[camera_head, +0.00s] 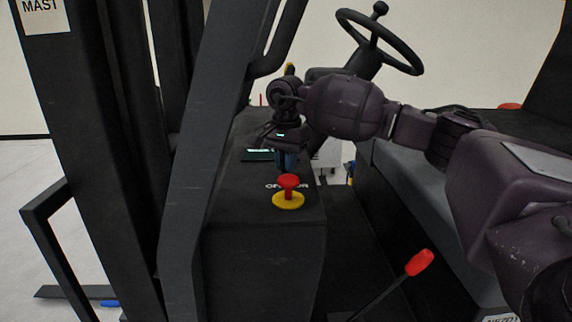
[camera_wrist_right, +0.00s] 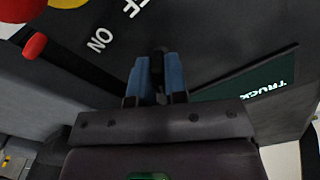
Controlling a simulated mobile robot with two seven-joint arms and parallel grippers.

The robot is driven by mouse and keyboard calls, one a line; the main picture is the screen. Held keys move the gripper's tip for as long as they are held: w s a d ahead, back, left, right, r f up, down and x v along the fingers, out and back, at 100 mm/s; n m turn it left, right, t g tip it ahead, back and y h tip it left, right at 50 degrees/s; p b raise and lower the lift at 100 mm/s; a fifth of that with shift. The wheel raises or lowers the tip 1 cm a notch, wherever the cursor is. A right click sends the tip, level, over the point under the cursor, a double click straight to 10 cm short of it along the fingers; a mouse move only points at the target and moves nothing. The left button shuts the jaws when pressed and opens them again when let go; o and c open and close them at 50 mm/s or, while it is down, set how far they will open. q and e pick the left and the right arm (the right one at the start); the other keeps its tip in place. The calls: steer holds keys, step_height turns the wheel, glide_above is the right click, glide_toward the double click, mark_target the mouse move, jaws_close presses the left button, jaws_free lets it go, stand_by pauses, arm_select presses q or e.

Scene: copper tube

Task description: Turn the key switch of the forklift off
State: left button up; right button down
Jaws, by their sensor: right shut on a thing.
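My right gripper (camera_head: 288,163) reaches down to the top of the black forklift console (camera_head: 250,240), just behind the red knob. In the right wrist view its two blue fingers (camera_wrist_right: 158,68) are shut on a small dark piece, which looks like the key (camera_wrist_right: 157,57) of the key switch. The fingers hide most of the key, and its exact turn cannot be told. White ON lettering (camera_wrist_right: 100,40) and part of an OFF label (camera_wrist_right: 132,8) are on the console near the fingers. My left gripper is not in view.
A red mushroom knob (camera_head: 289,182) on a yellow disc (camera_head: 288,201) stands close in front of the gripper. A green panel (camera_wrist_right: 250,90) lies beside the fingers. The steering wheel (camera_head: 380,42), grey seat (camera_head: 405,170) and red-tipped lever (camera_head: 419,262) are around the arm.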

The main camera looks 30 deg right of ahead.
steer(key=n, duration=0.2)
steer(key=shift+n+b, duration=0.3)
steer(key=shift+n, duration=1.1)
steer(key=shift+n+b, duration=0.3)
steer(key=shift+n, duration=0.2)
steer(key=shift+r, duration=0.1)
steer(key=c, duration=1.2)
jaws_free()
steer(key=shift+o, duration=0.3)
